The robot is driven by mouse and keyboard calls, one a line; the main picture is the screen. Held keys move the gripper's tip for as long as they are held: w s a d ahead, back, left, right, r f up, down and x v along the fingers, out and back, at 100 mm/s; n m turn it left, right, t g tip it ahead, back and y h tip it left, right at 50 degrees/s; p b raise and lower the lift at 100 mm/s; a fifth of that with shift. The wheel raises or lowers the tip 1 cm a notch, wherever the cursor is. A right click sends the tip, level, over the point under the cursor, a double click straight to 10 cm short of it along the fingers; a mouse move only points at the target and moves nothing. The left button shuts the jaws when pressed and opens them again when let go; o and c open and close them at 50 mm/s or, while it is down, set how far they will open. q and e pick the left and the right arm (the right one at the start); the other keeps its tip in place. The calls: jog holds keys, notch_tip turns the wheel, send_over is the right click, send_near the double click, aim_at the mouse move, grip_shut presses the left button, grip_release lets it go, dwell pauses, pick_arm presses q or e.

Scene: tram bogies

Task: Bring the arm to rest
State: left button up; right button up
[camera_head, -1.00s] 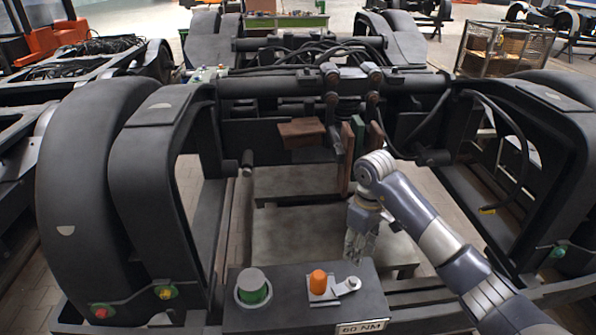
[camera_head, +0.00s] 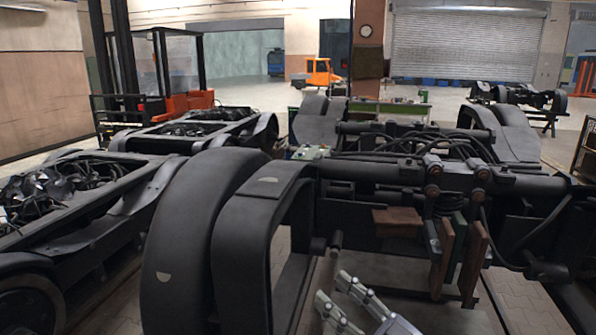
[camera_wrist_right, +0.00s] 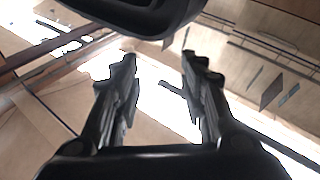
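My right gripper (camera_head: 333,288) shows at the bottom of the head view, fingers pointing up and to the left, in front of the near bogie's frame. In the right wrist view its two fingers (camera_wrist_right: 158,62) stand apart with nothing between them. A dark curved part, which I cannot identify for sure, crosses the top of that view beyond the fingertips. Most of my right arm is below the head view's edge. My left gripper is not in view.
The near bogie has a black curved cover (camera_head: 190,225) left of my gripper and reddish-brown blocks (camera_head: 442,255) to its right. Other bogies (camera_head: 75,195) stand at left. A forklift (camera_head: 165,85) and a green workbench (camera_head: 390,107) are farther back. Open floor lies beyond.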

jog(key=d+f+m+t+h, duration=0.3)
jog(key=d+m+t+h, duration=0.2)
jog(key=d+m+h, duration=0.75)
jog(key=s+d+f+m+g+h, duration=0.1)
jog(key=s+d+f+g+h, duration=0.2)
jog(key=f, duration=0.3)
jog(key=s+d+f+g+h, duration=0.3)
jog(key=f, duration=0.3)
jog(key=s+a+f+n+g+y, duration=0.25)
jog(key=s+f+g, duration=0.35)
jog(key=s, duration=0.5)
jog(key=s+a+f+n+g+y, duration=0.1)
jog(key=s+a+f+n+g, duration=0.2)
jog(key=s+f, duration=0.65)
jog(key=s+f+m+g+b, duration=0.1)
jog(key=s+f+b, duration=0.1)
jog(key=f, duration=1.3)
jog(key=s+f+g+b, duration=0.2)
jog(key=f, duration=1.3)
jog(key=s+d+f+b, duration=0.2)
jog(key=s+d+f, duration=0.1)
jog(key=s+f, duration=1.2)
jog(key=shift+s+f+g, duration=0.3)
jog(key=shift+f+g, duration=0.1)
jog(key=shift+f, duration=0.35)
